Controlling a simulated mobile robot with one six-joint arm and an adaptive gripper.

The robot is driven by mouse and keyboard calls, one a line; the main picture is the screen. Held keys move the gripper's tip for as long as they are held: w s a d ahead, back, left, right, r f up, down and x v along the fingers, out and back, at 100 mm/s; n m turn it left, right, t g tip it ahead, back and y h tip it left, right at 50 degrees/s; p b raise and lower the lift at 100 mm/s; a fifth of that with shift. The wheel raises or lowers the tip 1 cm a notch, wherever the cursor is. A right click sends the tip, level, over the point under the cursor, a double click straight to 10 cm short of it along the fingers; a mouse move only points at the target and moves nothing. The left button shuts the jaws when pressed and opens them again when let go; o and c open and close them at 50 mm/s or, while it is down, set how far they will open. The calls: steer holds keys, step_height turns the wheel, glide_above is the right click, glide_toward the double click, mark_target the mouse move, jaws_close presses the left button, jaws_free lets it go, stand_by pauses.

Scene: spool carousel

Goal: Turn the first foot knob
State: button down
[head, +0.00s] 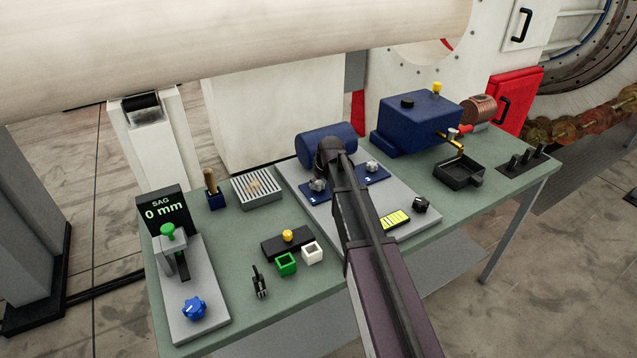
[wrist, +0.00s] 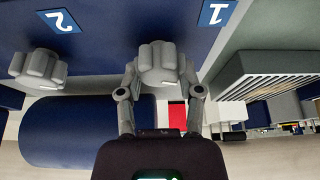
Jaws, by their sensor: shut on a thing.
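The first foot knob, grey and lobed, sits on a blue foot block beside the label 1 (wrist: 216,12). In the wrist view, which is upside down, the knob (wrist: 158,58) lies between the two fingers of my gripper (wrist: 158,72), which is shut on it. In the head view the knob (head: 318,185) shows just below my dark wrist, which hides the fingers. The second knob (head: 372,167), also grey and lobed, stands to the right; it shows at the left in the wrist view (wrist: 38,68), beside the label 2 (wrist: 60,20). A blue cylinder (head: 312,147) lies behind the blocks.
A display (head: 163,210) reads SAG 0 mm at the table's left. A blue box (head: 412,120) and black tray (head: 460,173) stand right. A ribbed grey block (head: 257,191) is left of the knobs. A yellow-lit panel (head: 396,220) and black knob (head: 421,204) are in front.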

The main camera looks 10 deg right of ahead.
steer(key=shift+m, duration=0.6)
steer(key=shift+c, duration=1.3)
jaws_free()
steer(key=shift+n, duration=0.4)
